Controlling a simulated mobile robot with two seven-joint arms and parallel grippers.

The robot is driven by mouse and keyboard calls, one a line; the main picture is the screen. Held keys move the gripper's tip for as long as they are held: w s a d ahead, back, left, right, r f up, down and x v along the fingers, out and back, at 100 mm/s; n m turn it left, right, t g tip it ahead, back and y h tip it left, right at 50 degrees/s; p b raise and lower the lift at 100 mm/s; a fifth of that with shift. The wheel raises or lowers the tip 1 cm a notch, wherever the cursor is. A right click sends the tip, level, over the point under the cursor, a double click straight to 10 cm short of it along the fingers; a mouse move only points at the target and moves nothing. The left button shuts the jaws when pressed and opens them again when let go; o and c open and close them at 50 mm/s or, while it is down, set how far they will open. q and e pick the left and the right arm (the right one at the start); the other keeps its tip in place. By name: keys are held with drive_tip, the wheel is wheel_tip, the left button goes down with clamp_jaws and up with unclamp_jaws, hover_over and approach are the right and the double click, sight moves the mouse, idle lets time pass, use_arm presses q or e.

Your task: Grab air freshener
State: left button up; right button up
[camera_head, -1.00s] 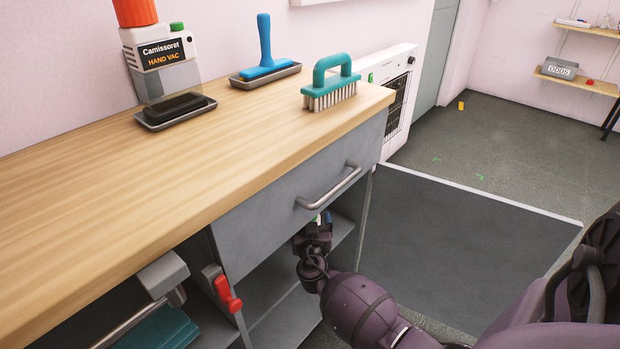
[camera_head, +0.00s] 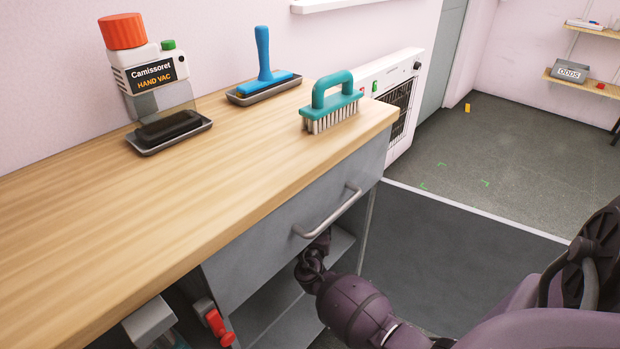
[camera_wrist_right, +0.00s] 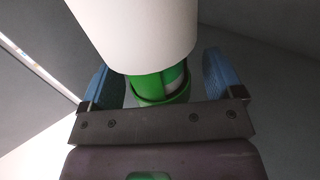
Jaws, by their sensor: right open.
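A white and green cylindrical thing, which looks like the air freshener (camera_wrist_right: 140,35), shows in the right wrist view. Its white part is uppermost in the picture and its green part is below, close to my palm. My right gripper (camera_wrist_right: 162,75) is open, with one blue finger pad on each side of the green part. I cannot tell whether either pad touches it. In the head view my right arm reaches into the open shelf under the drawer, where the gripper and the air freshener are hidden. My left gripper is not in view.
The grey drawer (camera_head: 285,235) with its bar handle (camera_head: 330,212) hangs just above my right wrist. A red handle (camera_head: 217,325) sits left of the shelf.

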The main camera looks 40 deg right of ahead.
idle(0.3)
drive_tip(key=c, duration=1.4)
drive_tip(key=shift+c, duration=0.2)
drive_tip(key=shift+w+r, duration=0.1)
